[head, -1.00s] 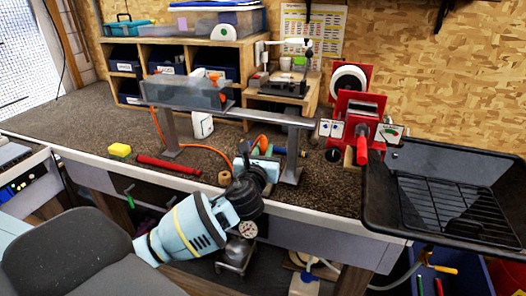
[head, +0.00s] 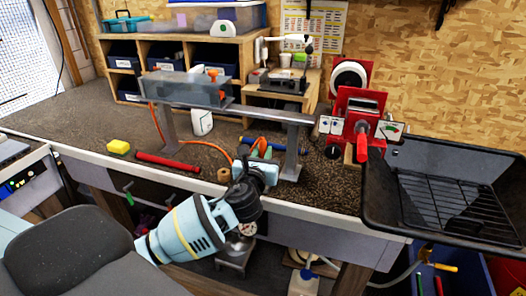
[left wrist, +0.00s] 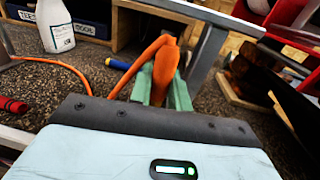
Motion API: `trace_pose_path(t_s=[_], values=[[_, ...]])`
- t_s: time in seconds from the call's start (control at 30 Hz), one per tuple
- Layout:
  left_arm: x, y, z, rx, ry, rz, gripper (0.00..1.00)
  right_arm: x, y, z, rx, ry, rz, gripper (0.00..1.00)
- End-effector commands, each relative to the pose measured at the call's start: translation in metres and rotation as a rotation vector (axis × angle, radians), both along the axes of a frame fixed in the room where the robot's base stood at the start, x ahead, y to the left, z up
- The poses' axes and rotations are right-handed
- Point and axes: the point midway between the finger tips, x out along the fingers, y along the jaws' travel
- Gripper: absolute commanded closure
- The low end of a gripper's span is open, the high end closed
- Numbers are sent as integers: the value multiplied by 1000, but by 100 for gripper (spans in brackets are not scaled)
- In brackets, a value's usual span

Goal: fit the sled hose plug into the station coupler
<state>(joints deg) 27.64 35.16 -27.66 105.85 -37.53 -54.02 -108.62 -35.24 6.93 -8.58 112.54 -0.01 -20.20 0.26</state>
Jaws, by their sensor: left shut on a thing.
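My left gripper (head: 264,152) is over the bench near its front edge, beside the right post of the rail. Its green fingers are shut on the orange plug end of the hose (left wrist: 166,75), which stands up between them in the left wrist view. The orange hose (head: 197,144) runs back along the bench to the grey sled (head: 180,92) on the metal rail (head: 265,117). The red station (head: 366,104), with a white round part and a gauge, stands right of the gripper, apart from the plug. I cannot tell for sure which part is its coupler. My right gripper is out of view.
A yellow sponge (head: 119,146), a red rod (head: 168,161) and a small brown roll (head: 223,174) lie along the front edge. A black tray (head: 440,195) is at the right. Bench between rail post and station is mostly clear.

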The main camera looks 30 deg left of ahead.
Motion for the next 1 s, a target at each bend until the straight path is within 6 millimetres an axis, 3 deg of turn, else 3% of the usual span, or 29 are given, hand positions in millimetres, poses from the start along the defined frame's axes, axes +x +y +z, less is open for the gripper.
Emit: trace_pose_path(t_s=[0.77,0.8,1.0], values=[[0,0,-18,1,1,0,100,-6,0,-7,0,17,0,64],[0,0,-18,0,1,0,80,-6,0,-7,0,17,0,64],[0,0,-17,0,0,0,56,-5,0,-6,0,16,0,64]])
